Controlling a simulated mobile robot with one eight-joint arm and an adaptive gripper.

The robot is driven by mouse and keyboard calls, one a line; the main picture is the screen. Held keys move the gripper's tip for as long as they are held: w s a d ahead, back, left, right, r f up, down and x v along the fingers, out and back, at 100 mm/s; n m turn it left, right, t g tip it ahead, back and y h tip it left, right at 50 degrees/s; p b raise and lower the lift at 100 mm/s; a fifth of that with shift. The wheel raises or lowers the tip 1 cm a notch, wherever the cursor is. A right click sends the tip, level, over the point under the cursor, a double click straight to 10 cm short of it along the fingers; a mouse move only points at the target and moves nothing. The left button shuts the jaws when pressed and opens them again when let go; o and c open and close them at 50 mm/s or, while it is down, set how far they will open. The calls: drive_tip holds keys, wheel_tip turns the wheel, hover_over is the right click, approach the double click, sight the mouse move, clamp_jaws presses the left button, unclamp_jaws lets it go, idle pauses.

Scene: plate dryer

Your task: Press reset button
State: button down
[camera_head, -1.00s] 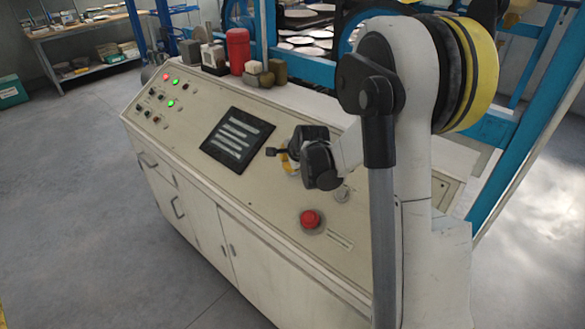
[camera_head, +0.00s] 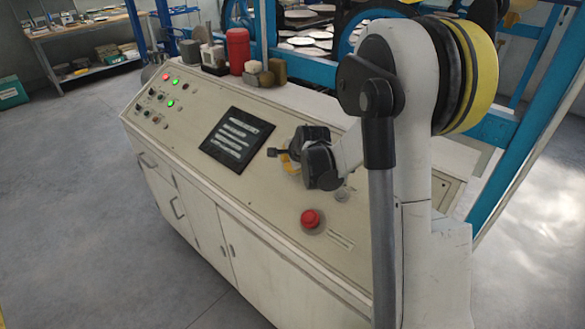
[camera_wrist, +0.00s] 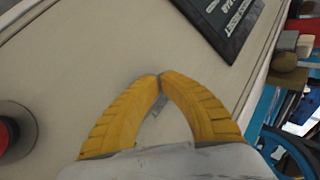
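The cream control console (camera_head: 200,193) has a sloped top. A black screen panel (camera_head: 237,139) with light rows is set in its middle; its corner shows in the wrist view (camera_wrist: 226,22), with small, partly legible lettering. A red mushroom button (camera_head: 310,218) on a grey collar sits nearer the front right, and its edge shows at the left of the wrist view (camera_wrist: 6,136). I cannot tell for sure which control is the reset button. My gripper (camera_wrist: 161,76) has its yellow fingertips together, over the panel surface right of the screen; in the head view it is mostly hidden behind my wrist.
Small buttons and lit red and green lamps (camera_head: 170,103) fill the console's far left. A red canister (camera_head: 238,50) and several small blocks stand along the back edge. Blue frame bars (camera_head: 540,120) rise behind. Floor at the left is clear.

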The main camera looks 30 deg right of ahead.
drive_tip(key=shift+w+d+f+b, duration=0.1)
drive_tip(key=shift+d+f+b, duration=0.15)
drive_tip(key=shift+f+b, duration=0.15)
idle(0.5)
drive_tip(key=shift+r, duration=0.1)
drive_tip(key=shift+a+r+p, duration=0.4)
drive_tip(key=shift+r+p, duration=0.05)
drive_tip(key=shift+r, duration=0.25)
drive_tip(key=r+p, duration=0.1)
drive_tip(key=s+a+r+p, duration=0.1)
drive_tip(key=r, duration=0.1)
drive_tip(key=a+r+p, duration=0.1)
drive_tip(key=shift+s+a+r, duration=0.15)
drive_tip(key=shift+a, duration=0.05)
idle(0.4)
idle(0.7)
